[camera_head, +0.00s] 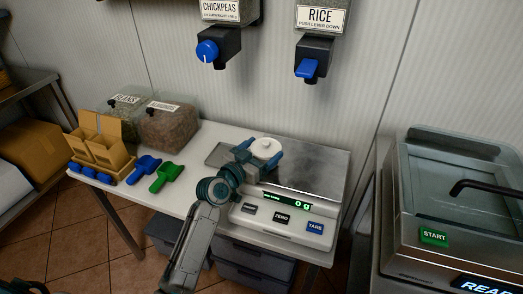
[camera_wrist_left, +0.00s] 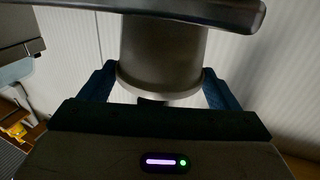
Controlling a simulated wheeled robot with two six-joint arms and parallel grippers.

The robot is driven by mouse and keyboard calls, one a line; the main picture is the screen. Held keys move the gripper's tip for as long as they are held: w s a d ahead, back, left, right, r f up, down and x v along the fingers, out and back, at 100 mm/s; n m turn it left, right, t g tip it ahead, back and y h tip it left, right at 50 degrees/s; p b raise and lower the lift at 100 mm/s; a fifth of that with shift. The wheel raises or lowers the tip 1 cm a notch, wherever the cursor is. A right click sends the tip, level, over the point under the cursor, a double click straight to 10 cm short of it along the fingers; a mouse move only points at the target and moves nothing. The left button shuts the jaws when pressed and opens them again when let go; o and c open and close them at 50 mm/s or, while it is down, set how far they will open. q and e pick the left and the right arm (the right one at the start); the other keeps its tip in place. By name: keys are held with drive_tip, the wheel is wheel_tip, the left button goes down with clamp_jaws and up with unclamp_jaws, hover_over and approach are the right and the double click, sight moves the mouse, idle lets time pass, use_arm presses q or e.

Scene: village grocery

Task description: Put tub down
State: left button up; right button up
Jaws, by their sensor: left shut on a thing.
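A white round tub (camera_head: 266,146) shows above the metal plate of the scale (camera_head: 325,170), towards its back middle. My left gripper (camera_head: 260,156) is shut on the tub, with a blue finger on each side. In the left wrist view the tub (camera_wrist_left: 162,55) is a grey, shaded cylinder between the two blue fingers, under a wide dark rim or slab. The scale's green display reads 0 g. The tub's base is hidden by my gripper, so I cannot tell whether it touches the plate. My right gripper is not in view.
Rice (camera_head: 313,60) and chickpeas (camera_head: 215,48) dispensers hang on the wall above. Blue (camera_head: 143,168) and green (camera_head: 165,176) scoops, a cardboard box (camera_head: 101,142) and two clear bins (camera_head: 169,127) stand left on the white table. A machine with a START button (camera_head: 433,236) stands at right.

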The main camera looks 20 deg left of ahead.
use_arm(q)
drive_tip(key=shift+f, duration=0.1)
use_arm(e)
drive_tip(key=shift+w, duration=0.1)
use_arm(q)
drive_tip(key=o, duration=0.9)
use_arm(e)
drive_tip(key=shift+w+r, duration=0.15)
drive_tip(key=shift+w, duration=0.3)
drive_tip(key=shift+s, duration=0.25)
use_arm(q)
drive_tip(key=b+v, duration=0.2)
drive_tip(key=v, duration=1)
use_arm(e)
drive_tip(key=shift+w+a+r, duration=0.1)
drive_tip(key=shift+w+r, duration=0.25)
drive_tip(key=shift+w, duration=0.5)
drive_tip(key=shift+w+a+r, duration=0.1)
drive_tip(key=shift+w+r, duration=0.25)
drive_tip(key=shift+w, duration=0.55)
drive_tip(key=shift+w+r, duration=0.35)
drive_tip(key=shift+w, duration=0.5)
